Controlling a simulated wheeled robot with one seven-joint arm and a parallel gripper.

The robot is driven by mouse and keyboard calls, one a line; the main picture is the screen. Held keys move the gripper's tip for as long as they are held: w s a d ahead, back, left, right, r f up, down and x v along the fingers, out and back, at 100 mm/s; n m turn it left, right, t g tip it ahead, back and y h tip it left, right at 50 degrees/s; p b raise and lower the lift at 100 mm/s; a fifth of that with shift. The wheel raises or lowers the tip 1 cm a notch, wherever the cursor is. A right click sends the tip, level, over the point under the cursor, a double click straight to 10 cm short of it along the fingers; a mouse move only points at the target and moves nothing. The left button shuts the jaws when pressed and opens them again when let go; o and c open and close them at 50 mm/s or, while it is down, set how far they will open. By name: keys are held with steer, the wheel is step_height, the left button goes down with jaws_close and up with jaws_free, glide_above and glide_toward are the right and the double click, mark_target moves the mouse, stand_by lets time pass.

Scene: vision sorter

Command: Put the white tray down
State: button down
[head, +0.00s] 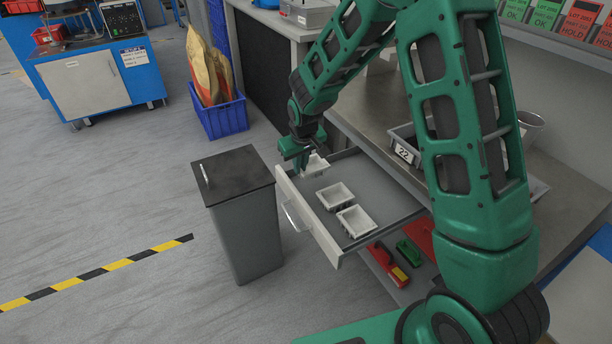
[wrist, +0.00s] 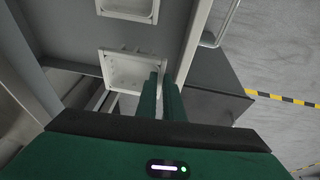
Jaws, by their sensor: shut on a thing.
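My gripper (head: 299,158) is at the far end of the open drawer (head: 390,205), shut on the white tray (head: 317,166). In the wrist view the two fingers (wrist: 162,88) meet at one edge of the white tray (wrist: 125,70). The fingers and the wrist hide part of the tray in the head view. It is over or inside the drawer, close to the drawer's front panel. I cannot tell whether it touches the drawer floor. Two similar trays, a middle one (head: 335,196) and a near one (head: 356,222), lie in the drawer.
A grey bin with a black lid (head: 236,176) stands just outside the drawer front. The worktop (head: 380,105) overhangs the drawer's back and bears a grey bin marked 22 (head: 403,151). Red and green items (head: 410,252) lie below the drawer. Its right part has bare floor.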

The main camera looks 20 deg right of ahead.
steer(key=shift+w+d+f, duration=0.4)
steer(key=shift+d+f, duration=0.05)
steer(key=shift+d, duration=0.15)
steer(key=shift+w+d+f, duration=0.4)
steer(key=shift+d, duration=0.2)
steer(key=shift+f, duration=2.05)
steer(key=shift+f, duration=0.1)
steer(key=c, duration=1.9)
jaws_free()
steer(key=v, duration=1.1)
steer(key=shift+w+d, duration=0.1)
steer(key=shift+s+r, duration=0.2)
steer(key=shift+r, duration=0.4)
